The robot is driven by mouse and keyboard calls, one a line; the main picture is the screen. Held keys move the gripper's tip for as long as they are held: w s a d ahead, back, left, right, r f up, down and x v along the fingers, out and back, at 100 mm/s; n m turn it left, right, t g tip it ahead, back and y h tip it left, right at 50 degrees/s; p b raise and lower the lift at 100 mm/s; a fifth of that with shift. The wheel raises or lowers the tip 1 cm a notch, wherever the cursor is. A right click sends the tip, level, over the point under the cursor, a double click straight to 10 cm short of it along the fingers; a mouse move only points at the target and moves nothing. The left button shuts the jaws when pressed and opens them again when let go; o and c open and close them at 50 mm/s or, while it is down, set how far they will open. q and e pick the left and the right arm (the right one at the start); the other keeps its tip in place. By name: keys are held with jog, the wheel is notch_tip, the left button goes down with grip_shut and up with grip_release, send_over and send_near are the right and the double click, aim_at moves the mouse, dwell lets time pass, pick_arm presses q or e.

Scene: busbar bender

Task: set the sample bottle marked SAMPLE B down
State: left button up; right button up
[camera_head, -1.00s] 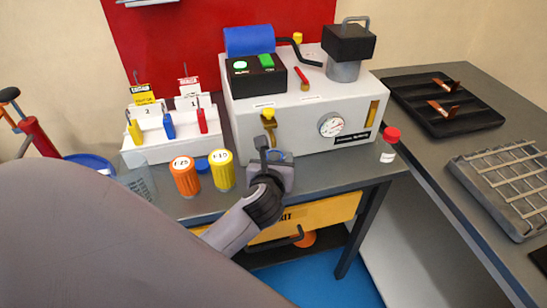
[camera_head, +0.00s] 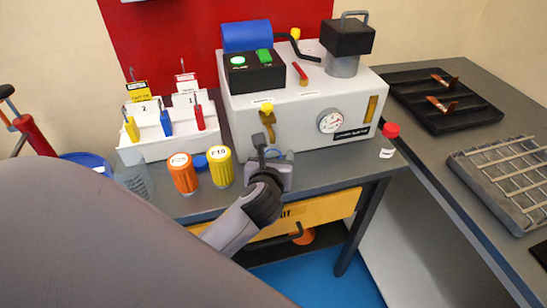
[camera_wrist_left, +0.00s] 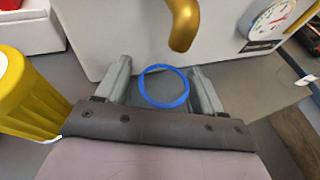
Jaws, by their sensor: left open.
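A small bottle with a red cap and white label (camera_head: 387,142) stands upright on the bench at the right of the grey-white machine. Its label is too small to read, so I cannot confirm it is SAMPLE B. My left gripper (camera_head: 271,156) is low in front of the machine, below the yellow tap (camera_head: 267,118), well left of that bottle. In the left wrist view the left gripper (camera_wrist_left: 160,75) is open. A blue ring (camera_wrist_left: 164,104) shows between its fingers; I cannot tell whether they touch it. My right gripper is not in view.
The yellow canister (camera_head: 221,168) stands close left of my left gripper, with an orange canister (camera_head: 183,173) beyond it. A clear container (camera_head: 134,181) is farther left. A black tray (camera_head: 445,108) and a wire rack (camera_head: 500,180) lie on the right bench.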

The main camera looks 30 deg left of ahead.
pick_arm(q)
jog(key=p+v, duration=0.1)
jog(key=v, duration=1)
jog(key=s+d+f+n+g+h, duration=0.1)
jog(key=s+f+n+h, duration=0.3)
jog(key=f+n, duration=0.5)
jog(key=s+d+f+n+g+h, duration=0.1)
jog(key=s+d+f+n+h, duration=0.2)
jog(key=n, duration=1.6)
notch_tip(320, 180, down, 7)
jog(key=s+h, duration=0.1)
jog(key=s, duration=0.2)
jog(key=shift+h, duration=0.3)
jog(key=shift+d, duration=0.1)
jog(key=shift+r+p, duration=0.5)
